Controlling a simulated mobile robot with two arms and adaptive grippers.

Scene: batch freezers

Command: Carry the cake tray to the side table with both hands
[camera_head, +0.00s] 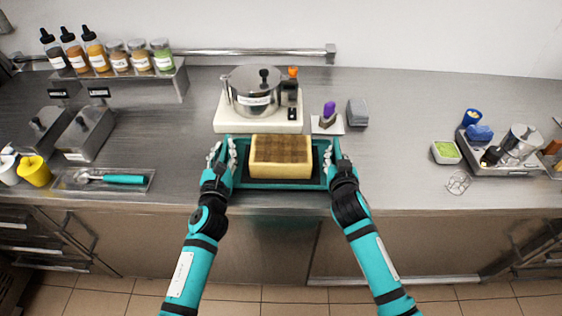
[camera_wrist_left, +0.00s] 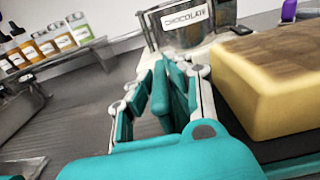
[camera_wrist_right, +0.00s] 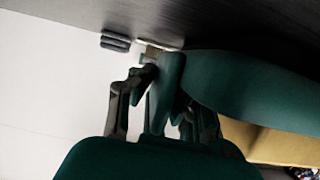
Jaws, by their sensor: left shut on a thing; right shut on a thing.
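The cake tray (camera_head: 240,183) is a teal rectangular tray with a dark inside. It is at the front edge of the steel counter, between my two grippers. A yellow cake with a brown top (camera_head: 281,158) sits in its middle; the cake also shows at the right of the left wrist view (camera_wrist_left: 275,90). My left gripper (camera_head: 222,155) is shut on the tray's left side. My right gripper (camera_head: 332,155) is shut on its right side. The right wrist view is dark, with the cake's yellow side (camera_wrist_right: 270,140) at the lower right. Whether the tray touches the counter is unclear.
Behind the tray stands a white-based machine with a steel pot (camera_head: 254,90) labelled chocolate. A scoop rest (camera_head: 105,180) lies to the left. A scale with a steel pot (camera_head: 520,141) stands at the right. The counter between tray and scale is mostly clear. No side table shows.

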